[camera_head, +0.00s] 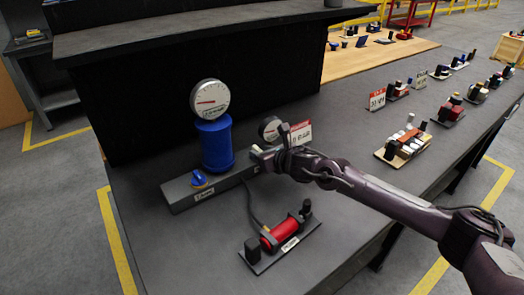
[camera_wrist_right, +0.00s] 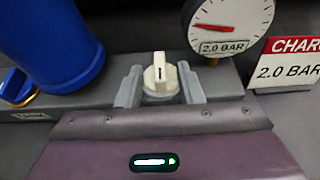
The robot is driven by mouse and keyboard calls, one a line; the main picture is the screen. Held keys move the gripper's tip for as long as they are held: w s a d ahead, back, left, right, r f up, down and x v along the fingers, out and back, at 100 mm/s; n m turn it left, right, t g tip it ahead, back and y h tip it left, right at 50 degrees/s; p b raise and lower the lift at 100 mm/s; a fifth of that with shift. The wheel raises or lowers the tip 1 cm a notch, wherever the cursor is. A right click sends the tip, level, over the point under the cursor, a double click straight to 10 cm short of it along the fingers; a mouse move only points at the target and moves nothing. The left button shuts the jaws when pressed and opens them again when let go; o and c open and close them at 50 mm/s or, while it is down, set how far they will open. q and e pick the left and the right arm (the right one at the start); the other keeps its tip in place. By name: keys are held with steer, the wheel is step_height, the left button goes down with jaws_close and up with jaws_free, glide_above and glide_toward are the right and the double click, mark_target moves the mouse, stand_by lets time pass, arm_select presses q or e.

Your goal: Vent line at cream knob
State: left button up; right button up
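The cream knob (camera_wrist_right: 160,75) sits on the grey manifold bar (camera_head: 180,195), with a dark mark running upright on its face. My right gripper (camera_wrist_right: 160,88) is open, with one finger on each side of the knob; small gaps show between fingers and knob. In the head view my right gripper (camera_head: 262,158) is at the right end of the bar and mostly hides the knob. A small gauge (camera_wrist_right: 230,24) labelled 2.0 BAR stands behind and right of the knob. A blue cylinder (camera_head: 215,145) carries a larger gauge (camera_head: 209,98). My left gripper is not in view.
A blue knob (camera_head: 199,179) is on the bar's left part. A CHARGE 2.0 BAR sign (camera_wrist_right: 288,62) stands right of the small gauge. A red cylinder unit (camera_head: 280,234) sits in front, with a hose behind it. Several other units stand farther right.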

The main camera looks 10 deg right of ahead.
jaws_close()
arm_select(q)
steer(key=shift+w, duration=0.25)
